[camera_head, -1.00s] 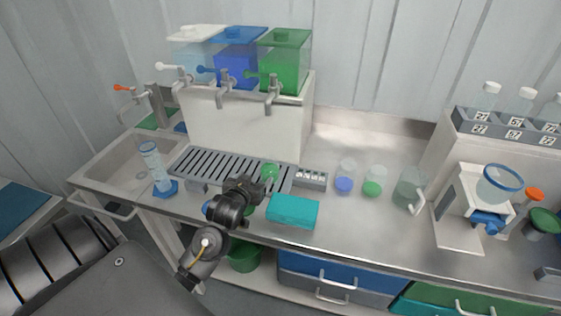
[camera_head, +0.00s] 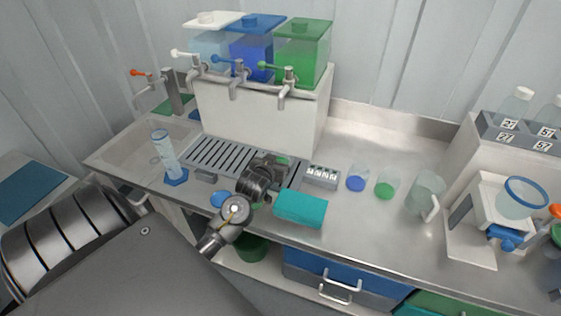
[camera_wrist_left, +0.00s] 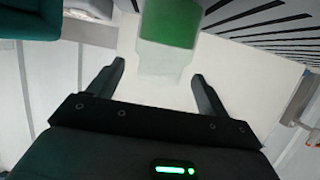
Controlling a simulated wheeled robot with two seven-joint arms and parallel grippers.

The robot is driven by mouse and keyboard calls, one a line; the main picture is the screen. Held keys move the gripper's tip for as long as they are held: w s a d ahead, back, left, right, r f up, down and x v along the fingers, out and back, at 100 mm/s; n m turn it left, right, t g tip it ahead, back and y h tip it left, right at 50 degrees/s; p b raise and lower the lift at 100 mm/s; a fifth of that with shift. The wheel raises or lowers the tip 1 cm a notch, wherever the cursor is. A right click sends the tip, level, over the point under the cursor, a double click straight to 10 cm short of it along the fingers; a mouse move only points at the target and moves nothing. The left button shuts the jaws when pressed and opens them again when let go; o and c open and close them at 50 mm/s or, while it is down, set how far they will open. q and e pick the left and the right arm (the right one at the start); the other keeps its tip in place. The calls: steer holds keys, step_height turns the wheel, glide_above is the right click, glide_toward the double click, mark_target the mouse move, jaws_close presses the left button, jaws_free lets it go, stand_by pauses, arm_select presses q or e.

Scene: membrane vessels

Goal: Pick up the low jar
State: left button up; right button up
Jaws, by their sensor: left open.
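The low jar seems to be the clear jar with green contents (camera_head: 284,161) at the right end of the drip tray, mostly hidden behind my gripper in the head view. In the left wrist view, where the scene appears upside down, the jar (camera_wrist_left: 168,25) shows green contents and a clear upper part. My left gripper (camera_head: 272,168) is open at the tray. In the wrist view its two fingers (camera_wrist_left: 160,75) lie on either side of the jar's clear part. Contact with the jar cannot be made out. My right gripper is out of view.
A teal box (camera_head: 300,208) lies close to the right of my gripper. A labelled grey rack (camera_head: 322,177), a blue-bottomed beaker (camera_head: 356,180) and a green-bottomed one (camera_head: 386,188) stand farther right. A white stand (camera_head: 262,112) with taps rises behind the drip tray (camera_head: 222,158).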

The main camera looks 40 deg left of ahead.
mark_target(282, 154)
arm_select(q)
steer(key=shift+w+a+r, duration=0.1)
steer(key=shift+w+a, duration=0.05)
steer(key=shift+w, duration=0.1)
steer(key=p+x, duration=0.1)
steer(key=x, duration=0.2)
steer(key=shift+w+p, duration=0.25)
steer(key=shift+p, duration=0.15)
steer(key=shift+w+a+f, duration=0.25)
steer(key=shift+w+f, duration=0.15)
steer(key=shift+w, duration=0.05)
steer(key=shift+s+d, duration=0.1)
steer(key=c, duration=1.4)
steer(key=shift+o, duration=0.2)
